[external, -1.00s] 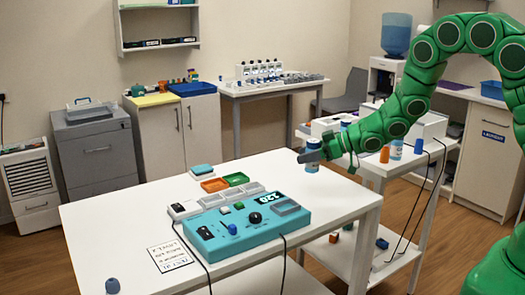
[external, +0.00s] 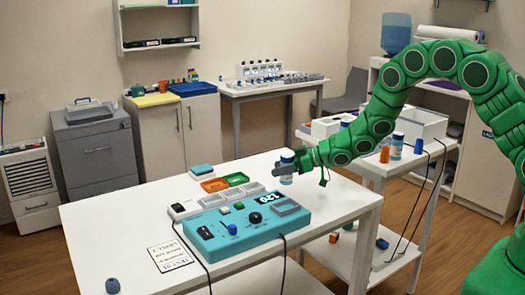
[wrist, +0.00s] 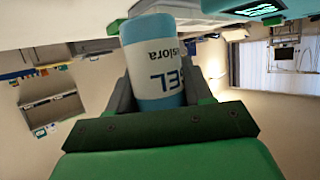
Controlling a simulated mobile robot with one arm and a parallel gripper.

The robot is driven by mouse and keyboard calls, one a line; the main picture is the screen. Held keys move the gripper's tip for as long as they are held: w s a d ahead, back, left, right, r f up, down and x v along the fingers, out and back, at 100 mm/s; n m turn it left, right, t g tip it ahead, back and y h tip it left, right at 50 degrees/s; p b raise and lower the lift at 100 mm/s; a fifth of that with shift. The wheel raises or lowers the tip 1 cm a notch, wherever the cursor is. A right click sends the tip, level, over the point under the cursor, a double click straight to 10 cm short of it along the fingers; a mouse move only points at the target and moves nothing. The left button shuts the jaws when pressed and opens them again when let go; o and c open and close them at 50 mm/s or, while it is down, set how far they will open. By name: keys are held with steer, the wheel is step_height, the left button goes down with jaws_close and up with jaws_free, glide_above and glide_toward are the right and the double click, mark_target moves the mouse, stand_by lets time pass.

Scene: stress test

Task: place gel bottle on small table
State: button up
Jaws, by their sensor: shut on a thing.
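My gripper (external: 280,170) is shut on the gel bottle (external: 287,158), a small white and blue bottle. In the external view it is held above the back right part of the white front table (external: 335,208). In the wrist view the bottle (wrist: 160,62) sits between the two fingers (wrist: 155,95), its label lettering upside down. A smaller white table (external: 360,166) stands behind and to the right, under my arm. I cannot tell which of the two is the small table.
A teal device (external: 245,232) with knobs and a display fills the middle of the front table. A similar bottle (external: 397,147) and an orange cup (external: 385,155) stand on the table behind. The front table's right side is clear.

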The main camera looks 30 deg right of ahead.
steer(key=shift+w+a+f, duration=0.1)
steer(key=shift+w+f, duration=0.3)
steer(key=shift+f, duration=0.15)
steer(key=shift+w+f, duration=0.1)
steer(key=shift+f, duration=1.45)
steer(key=shift+f, duration=0.2)
steer(key=o, duration=0.8)
steer(key=shift+o, duration=0.2)
steer(key=shift+r, duration=0.15)
steer(key=shift+r, duration=0.15)
steer(key=shift+s+d+r, duration=0.15)
steer(key=shift+s+d, duration=0.15)
steer(key=shift+s, duration=0.05)
steer(key=v, duration=1.1)
